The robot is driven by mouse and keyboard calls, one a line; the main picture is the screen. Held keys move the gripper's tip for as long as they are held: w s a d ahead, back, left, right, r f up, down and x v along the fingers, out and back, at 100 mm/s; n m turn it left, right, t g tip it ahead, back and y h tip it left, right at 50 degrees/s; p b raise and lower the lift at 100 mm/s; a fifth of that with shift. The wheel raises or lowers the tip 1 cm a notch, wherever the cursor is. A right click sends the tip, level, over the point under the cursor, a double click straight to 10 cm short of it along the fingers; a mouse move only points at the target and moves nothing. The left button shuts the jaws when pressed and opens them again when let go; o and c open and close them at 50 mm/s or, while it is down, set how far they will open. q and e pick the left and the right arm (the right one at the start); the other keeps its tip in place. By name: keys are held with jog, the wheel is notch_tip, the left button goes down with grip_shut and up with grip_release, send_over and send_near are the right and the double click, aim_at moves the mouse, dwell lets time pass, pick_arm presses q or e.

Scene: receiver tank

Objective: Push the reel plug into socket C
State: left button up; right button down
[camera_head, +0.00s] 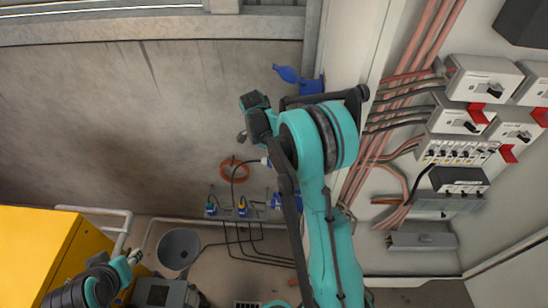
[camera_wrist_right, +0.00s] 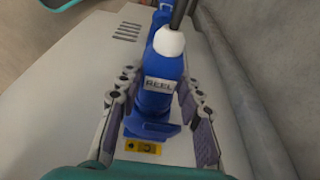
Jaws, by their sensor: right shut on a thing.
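The blue reel plug (camera_wrist_right: 165,68), labelled REEL, shows in the right wrist view with a white collar and dark cable at its top end. My right gripper (camera_wrist_right: 158,95) is shut on it, one finger on each side. A small yellow label (camera_wrist_right: 143,148) lies below the plug on a pale panel. In the head view my right arm hides most of that gripper and the plug. I cannot read which socket is C. My left gripper (camera_head: 133,257) is at the lower left, apart from these; its fingers are too small to judge.
An orange ring (camera_head: 235,170) with a black cable lies against the wall. Black cables hang below the connectors. Grey switch boxes (camera_head: 484,78) and pink cables (camera_head: 420,45) fill the right. A yellow cabinet (camera_head: 40,250) and grey funnel (camera_head: 179,248) stand lower left.

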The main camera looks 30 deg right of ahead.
jog(key=shift+s+d, duration=0.25)
jog(key=shift+d, duration=0.2)
jog(key=c, duration=1.4)
grip_release()
jog(key=o, duration=0.4)
jog(key=shift+s+d, duration=0.1)
jog(key=shift+o, duration=0.2)
